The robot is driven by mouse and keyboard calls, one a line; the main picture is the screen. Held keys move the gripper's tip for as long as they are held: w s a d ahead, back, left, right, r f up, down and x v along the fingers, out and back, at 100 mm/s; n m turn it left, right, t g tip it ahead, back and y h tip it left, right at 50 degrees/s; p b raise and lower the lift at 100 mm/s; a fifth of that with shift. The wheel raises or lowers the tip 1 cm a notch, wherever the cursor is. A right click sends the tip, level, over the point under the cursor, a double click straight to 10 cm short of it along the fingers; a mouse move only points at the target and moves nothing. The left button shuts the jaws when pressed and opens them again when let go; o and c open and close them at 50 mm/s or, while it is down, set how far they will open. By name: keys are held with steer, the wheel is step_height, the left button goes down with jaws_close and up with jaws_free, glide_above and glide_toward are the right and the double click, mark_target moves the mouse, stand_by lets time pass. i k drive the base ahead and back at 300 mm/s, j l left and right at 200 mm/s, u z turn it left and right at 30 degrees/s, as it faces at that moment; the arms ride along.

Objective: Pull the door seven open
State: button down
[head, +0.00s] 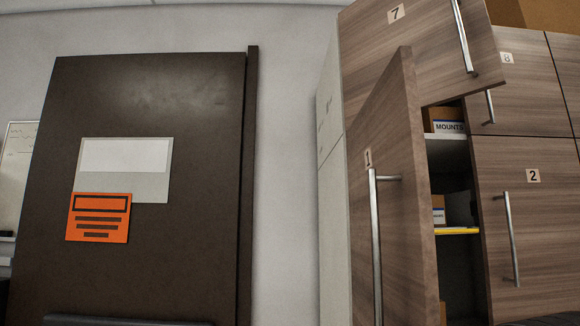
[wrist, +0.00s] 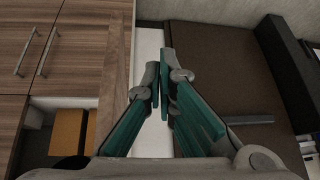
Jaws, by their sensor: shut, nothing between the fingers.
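Door seven (head: 420,60) is the wood-grain upper cabinet door with a "7" label, at the top right of the head view. It stands partly open, its lower right corner jutting out in front of the door marked 8. Its upright metal handle (head: 462,36) is near its right edge. My gripper (wrist: 162,88) shows only in the wrist view, its teal fingers together and empty. It is apart from any handle visible there. Wood-grain doors with metal handles (wrist: 49,50) lie at the left of that view; their numbers cannot be read.
Door one (head: 395,190) stands open below door seven, showing shelves with boxes (head: 445,120). Door two (head: 530,220) and door eight (head: 518,75) are beside them. A large brown panel (head: 150,100) with an orange sign (head: 98,217) stands left, with pale wall between.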

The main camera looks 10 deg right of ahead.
mark_target(456, 56)
steer(key=l+u, duration=0.25)
steer(key=l, duration=1.65)
steer(key=k, duration=0.05)
